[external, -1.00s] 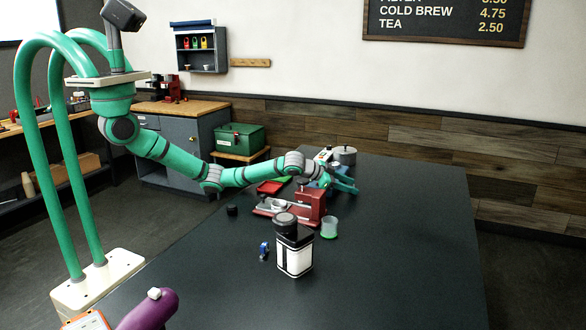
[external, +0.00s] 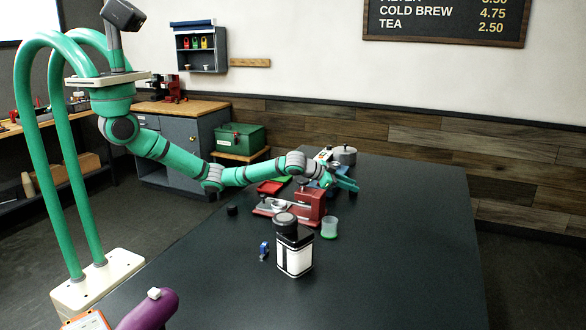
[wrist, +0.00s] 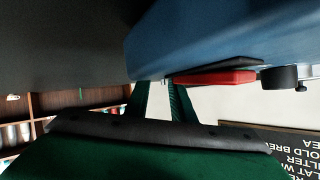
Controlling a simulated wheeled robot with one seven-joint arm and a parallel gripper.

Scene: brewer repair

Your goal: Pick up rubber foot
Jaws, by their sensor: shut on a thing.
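My gripper (external: 344,184) is above the far part of the dark table. In the wrist view its two green fingers (wrist: 160,92) run up to a large blue body (wrist: 215,38), which hides their tips. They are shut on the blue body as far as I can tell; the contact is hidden. A red part (wrist: 213,78) and a short black round part (wrist: 279,78), which looks like a rubber foot, sit along the blue body's edge. A small black cylinder (external: 232,211) stands alone at the table's left edge; I cannot tell whether it is a foot.
A red machine (external: 311,206) stands just in front of my gripper, with a clear green-based cup (external: 329,228) beside it. A black-and-white canister (external: 295,252) and small blue item (external: 264,250) are nearer. The right half of the table (external: 420,240) is clear.

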